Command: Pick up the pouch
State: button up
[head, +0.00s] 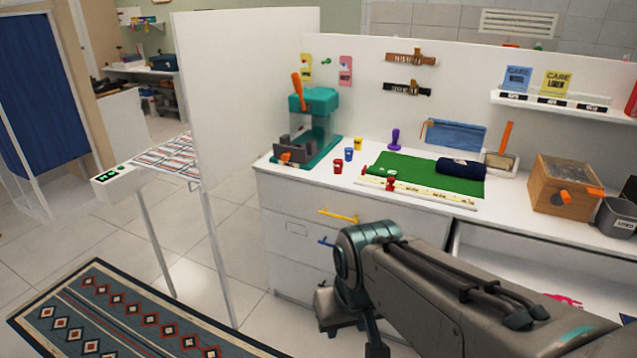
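A flat blue piece with an orange tab at its left end, which looks like the pouch (455,135), leans upright against the back panel at the rear of the white counter. A dark navy rolled or folded cloth bundle (462,169) lies in front of it on a green mat (412,172). My arm reaches in from the lower right. My gripper (350,325) seems to point down at the bottom of the head view, in front of the drawers and well short of the pouch. Its fingertips are not clearly seen, and I see nothing held.
A teal press (318,120) stands at the counter's left, with small red, blue and yellow cups nearby. A ruler strip (420,190) lies along the mat's front. A wooden box (563,187) and grey bin stand right. A tall white partition (235,110) blocks the left side.

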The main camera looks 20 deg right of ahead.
aim_at(384, 173)
jog(key=u, duration=0.55)
jog(key=i, duration=1.75)
jog(key=z, duration=1.25)
jog(key=i, duration=0.7)
jog(key=z, duration=1.05)
jog(key=i, duration=0.25)
jog(key=z, duration=0.2)
